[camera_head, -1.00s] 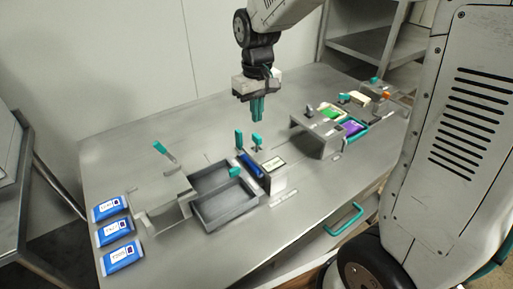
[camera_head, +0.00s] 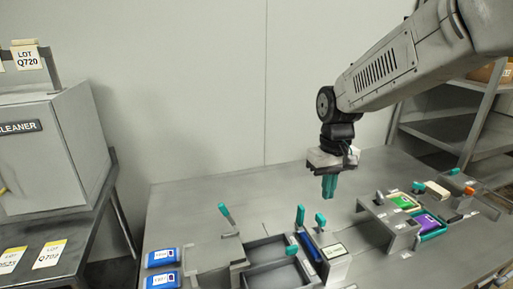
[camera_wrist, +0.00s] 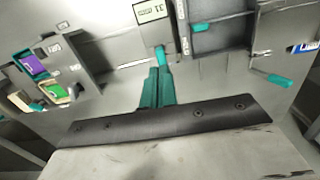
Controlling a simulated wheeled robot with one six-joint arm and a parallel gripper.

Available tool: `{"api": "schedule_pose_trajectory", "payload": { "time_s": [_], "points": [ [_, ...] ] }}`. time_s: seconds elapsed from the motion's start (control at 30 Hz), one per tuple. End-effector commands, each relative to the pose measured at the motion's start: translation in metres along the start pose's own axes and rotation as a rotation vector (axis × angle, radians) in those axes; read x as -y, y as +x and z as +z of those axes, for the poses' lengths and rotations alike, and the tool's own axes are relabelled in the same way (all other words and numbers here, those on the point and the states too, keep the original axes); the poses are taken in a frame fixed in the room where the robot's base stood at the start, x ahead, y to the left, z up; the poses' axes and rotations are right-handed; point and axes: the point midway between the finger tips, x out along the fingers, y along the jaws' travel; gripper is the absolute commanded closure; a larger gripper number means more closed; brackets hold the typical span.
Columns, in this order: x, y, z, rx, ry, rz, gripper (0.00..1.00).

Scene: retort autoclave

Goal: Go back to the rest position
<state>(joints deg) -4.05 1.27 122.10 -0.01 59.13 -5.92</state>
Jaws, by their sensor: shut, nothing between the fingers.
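My gripper (camera_head: 329,187) hangs from the arm above the metal table (camera_head: 180,205), over the gap between the middle tray fixture and the right-hand fixture. Its teal fingers point down, are together and hold nothing. The arm reaches in from the upper right.
Blue packs (camera_head: 161,258) lie at the table's left. Grey trays (camera_head: 268,252) and teal-handled tools (camera_head: 300,216) stand mid-table. A fixture with green and purple cards (camera_head: 427,221) is at right. A cleaner cabinet (camera_head: 50,150) stands left, metal shelves (camera_head: 470,130) at right rear.

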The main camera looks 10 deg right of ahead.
Motion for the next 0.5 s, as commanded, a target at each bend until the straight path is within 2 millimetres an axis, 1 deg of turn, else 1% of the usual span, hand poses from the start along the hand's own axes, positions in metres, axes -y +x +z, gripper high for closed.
{"api": "schedule_pose_trajectory", "payload": {
  "time_s": [0.03,0.07,0.17,0.2,0.27,0.3,0.33,0.37,0.4,0.5],
  "points": [
    [0.001,0.003,0.015,0.027,0.011,-0.002,1.00],
    [0.002,0.002,0.025,0.037,0.020,-0.003,1.00],
    [0.004,-0.007,0.060,0.049,0.046,-0.004,1.00],
    [0.004,-0.011,0.076,0.051,0.058,-0.004,1.00],
    [0.005,-0.017,0.099,0.047,0.075,-0.003,1.00],
    [0.006,-0.021,0.115,0.044,0.086,-0.003,1.00],
    [0.006,-0.023,0.127,0.039,0.095,-0.002,1.00],
    [0.007,-0.026,0.138,0.032,0.104,-0.002,1.00],
    [0.008,-0.029,0.154,0.023,0.114,-0.001,1.00],
    [0.009,-0.033,0.189,-0.007,0.138,0.001,1.00]
  ]
}}
